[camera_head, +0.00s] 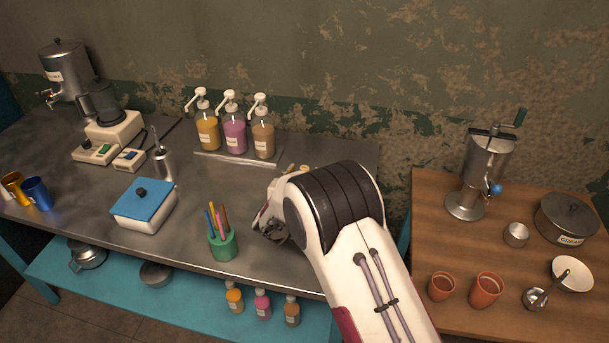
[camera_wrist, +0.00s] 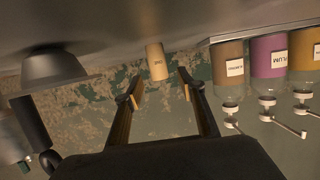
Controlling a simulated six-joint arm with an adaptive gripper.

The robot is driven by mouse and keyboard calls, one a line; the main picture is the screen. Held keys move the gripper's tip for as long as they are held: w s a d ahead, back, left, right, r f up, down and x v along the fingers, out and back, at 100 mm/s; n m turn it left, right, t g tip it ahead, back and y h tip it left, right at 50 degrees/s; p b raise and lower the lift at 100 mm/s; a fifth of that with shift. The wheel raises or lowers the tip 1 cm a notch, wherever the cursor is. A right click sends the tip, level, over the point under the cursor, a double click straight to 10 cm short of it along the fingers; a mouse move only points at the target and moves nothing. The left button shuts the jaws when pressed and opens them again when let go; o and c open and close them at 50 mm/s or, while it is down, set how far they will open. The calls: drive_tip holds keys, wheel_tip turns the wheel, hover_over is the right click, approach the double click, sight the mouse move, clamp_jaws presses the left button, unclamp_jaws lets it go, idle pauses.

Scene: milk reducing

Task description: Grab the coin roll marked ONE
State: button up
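A tan coin roll (camera_wrist: 156,62) stands on the metal counter in the wrist view, which shows the scene upside down. Its small dark lettering looks like ONE but is hard to read. My gripper (camera_wrist: 160,88) is open and empty. The roll lies beyond the fingertips, roughly in line with the gap between them, with no visible contact.
Three pump bottles (camera_head: 234,134) stand on a tray at the back, and also show in the wrist view (camera_wrist: 268,62). A green pen cup (camera_head: 223,245) is near the front edge, left of my arm. A wooden table (camera_head: 430,235) with a metal grinder (camera_head: 485,165) is at right.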

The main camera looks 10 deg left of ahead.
sight(304, 169)
drive_tip(key=shift+x, duration=1.6)
clamp_jaws()
